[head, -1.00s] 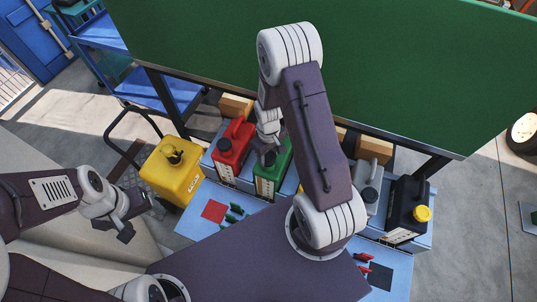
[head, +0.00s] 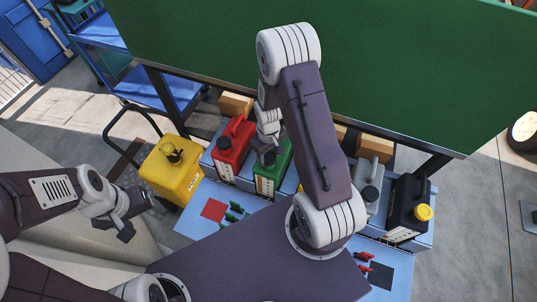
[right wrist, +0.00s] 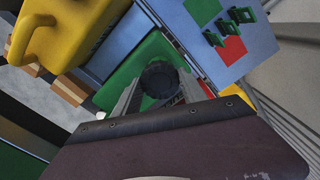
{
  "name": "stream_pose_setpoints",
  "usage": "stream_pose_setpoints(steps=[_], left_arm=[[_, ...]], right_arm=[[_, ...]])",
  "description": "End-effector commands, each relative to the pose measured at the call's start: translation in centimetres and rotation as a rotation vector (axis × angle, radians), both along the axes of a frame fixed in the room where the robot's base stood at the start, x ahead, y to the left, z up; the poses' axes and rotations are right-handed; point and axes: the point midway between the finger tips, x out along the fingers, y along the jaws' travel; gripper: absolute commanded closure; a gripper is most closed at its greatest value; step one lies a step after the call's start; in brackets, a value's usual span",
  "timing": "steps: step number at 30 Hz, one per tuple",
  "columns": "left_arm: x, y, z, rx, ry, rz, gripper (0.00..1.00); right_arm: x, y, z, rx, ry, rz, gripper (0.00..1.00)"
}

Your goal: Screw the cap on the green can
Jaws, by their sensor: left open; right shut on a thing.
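The green can (head: 270,182) stands in the blue tray behind the table, between the red can (head: 232,148) and my right arm. My right gripper (head: 269,153) is over its top, partly hidden by the arm. In the right wrist view, its two fingers are shut on the round dark cap (right wrist: 161,79), with the green can (right wrist: 142,62) directly beneath. The spout is hidden, so I cannot tell how far the cap is seated. My left gripper (head: 134,218) is open and empty at the left, away from the cans.
A yellow can (head: 173,172) stands left of the tray. A grey can (head: 367,197) and a black can with yellow cap (head: 407,205) stand to the right. Another yellow can (right wrist: 60,28) is close beside the green can. A large green panel (head: 420,70) rises behind.

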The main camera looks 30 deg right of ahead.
Motion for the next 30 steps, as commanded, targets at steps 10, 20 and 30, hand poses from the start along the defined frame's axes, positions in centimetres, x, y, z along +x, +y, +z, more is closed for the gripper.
stream_pose_setpoints(steps=[10, 20, 30], left_arm=[[0.0, 0.0, 1.0, 0.000, 0.000, 0.000, 0.29], [0.0, 0.0, 1.4, 0.000, 0.000, 0.000, 0.29], [0.0, 0.0, 2.1, 0.000, 0.000, 0.000, 0.29]], right_arm=[[0.0, 0.0, 0.1, 0.000, 0.002, -0.803, 0.89], [0.0, 0.0, 0.0, 0.000, 0.000, -1.601, 0.89], [0.0, 0.0, 0.0, 0.000, 0.000, -2.398, 0.89]])
